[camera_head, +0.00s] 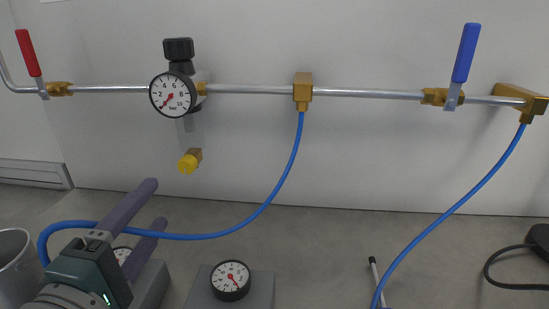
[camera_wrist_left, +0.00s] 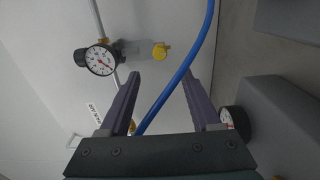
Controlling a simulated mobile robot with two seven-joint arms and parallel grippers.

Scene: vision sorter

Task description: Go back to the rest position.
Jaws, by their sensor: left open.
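My left gripper (camera_head: 155,204) is at the lower left of the head view, its two purple fingers apart and pointing up and right towards the wall. In the left wrist view the fingers (camera_wrist_left: 161,82) stand open with no object gripped. The blue hose (camera_head: 276,190) crosses the gripper in the head view. In the wrist view the hose (camera_wrist_left: 185,66) runs between the fingers as seen; I cannot tell its depth relative to them. My right gripper is in neither view.
A wall pipe carries a red-handled valve (camera_head: 28,55), a gauge (camera_head: 173,95), a brass tee (camera_head: 303,92) and a blue-handled valve (camera_head: 466,53). A yellow cap (camera_head: 188,163) sits below. Grey blocks with a gauge (camera_head: 230,281) and a metal cup (camera_head: 15,265) stand near the gripper.

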